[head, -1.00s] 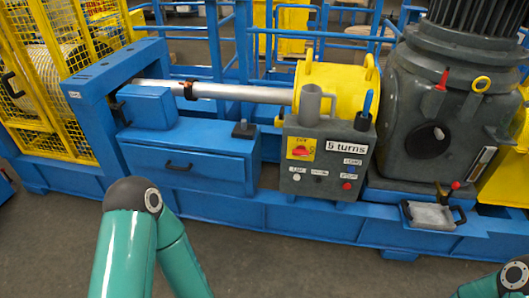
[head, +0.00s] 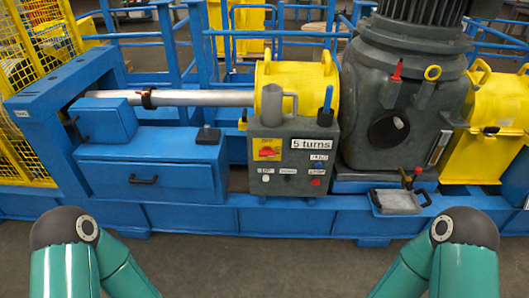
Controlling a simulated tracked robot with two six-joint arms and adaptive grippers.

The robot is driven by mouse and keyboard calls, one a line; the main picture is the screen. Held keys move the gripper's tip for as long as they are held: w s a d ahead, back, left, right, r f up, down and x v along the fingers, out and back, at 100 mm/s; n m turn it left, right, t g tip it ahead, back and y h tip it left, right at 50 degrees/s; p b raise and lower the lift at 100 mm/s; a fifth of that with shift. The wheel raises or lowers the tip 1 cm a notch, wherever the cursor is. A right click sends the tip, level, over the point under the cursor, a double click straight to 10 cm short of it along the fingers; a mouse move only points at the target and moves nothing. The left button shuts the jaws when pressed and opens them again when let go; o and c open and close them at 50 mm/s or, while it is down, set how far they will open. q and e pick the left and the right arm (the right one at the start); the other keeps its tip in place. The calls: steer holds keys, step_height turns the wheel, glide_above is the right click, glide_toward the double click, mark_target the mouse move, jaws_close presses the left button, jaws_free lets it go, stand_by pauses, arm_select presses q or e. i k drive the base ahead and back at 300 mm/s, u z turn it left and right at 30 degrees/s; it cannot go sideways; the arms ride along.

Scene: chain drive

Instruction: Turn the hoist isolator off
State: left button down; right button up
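The hoist isolator is a red rotary switch on a yellow plate (head: 267,149), at the upper left of the dark grey control box (head: 283,181). Its handle looks roughly level, but it is too small to tell its exact setting. A "5 turns" label sits to its right, with a white, a dark, a blue and a red button around and below. Only green and dark links of my two arms show at the bottom left and bottom right. Both grippers are out of view, and nothing of mine touches the box.
A grey mug (head: 272,106) and a blue-handled item (head: 326,106) stand on the box top. A blue drawer cabinet (head: 154,186) stands to its left. The grey gearbox (head: 402,100) and a small grey tray (head: 399,201) are to its right. The floor in front is clear.

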mark_target(267, 151)
steer(key=i, duration=0.95)
steer(key=z, duration=0.05)
